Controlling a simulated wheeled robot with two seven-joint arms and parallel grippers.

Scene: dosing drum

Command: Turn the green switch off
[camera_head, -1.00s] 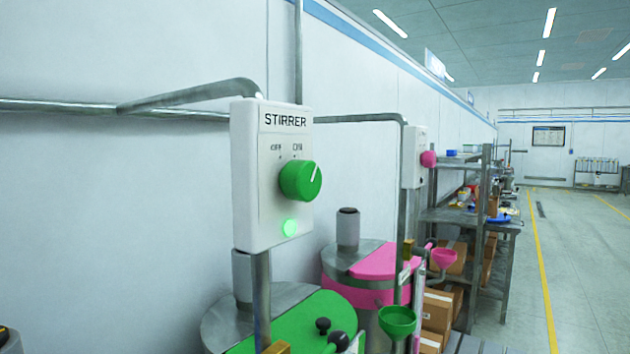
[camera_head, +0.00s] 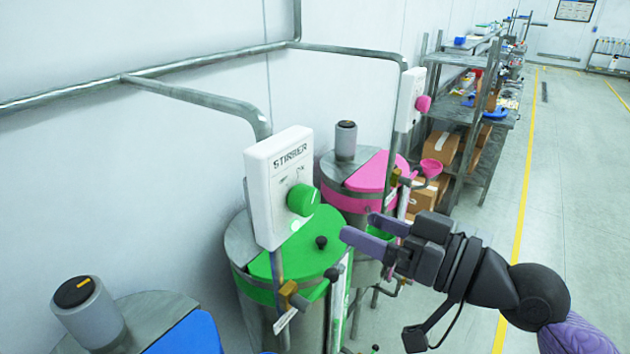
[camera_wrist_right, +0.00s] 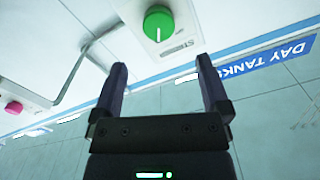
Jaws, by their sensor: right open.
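The green switch (camera_head: 303,199) is a round knob on the white box (camera_head: 279,165) labelled STIRRER. A glowing green lamp (camera_head: 295,226) sits below the knob. In the head view a year-earlier-style white pointer line cannot be read clearly now. My right gripper (camera_head: 365,232) is to the right of the box, apart from the knob, with its purple fingers pointing left. In the right wrist view the green knob (camera_wrist_right: 158,24) shows beyond the open, empty fingers (camera_wrist_right: 160,85), with a white line on it. My left gripper is not in view.
Below the box stands a drum with a green lid (camera_head: 300,256). A pink-lidded drum (camera_head: 368,180) with a pink knob (camera_head: 423,103) is behind it. A blue-lidded drum (camera_head: 188,335) is at the lower left. Metal pipes (camera_head: 190,97) run along the wall. The floor at right is open.

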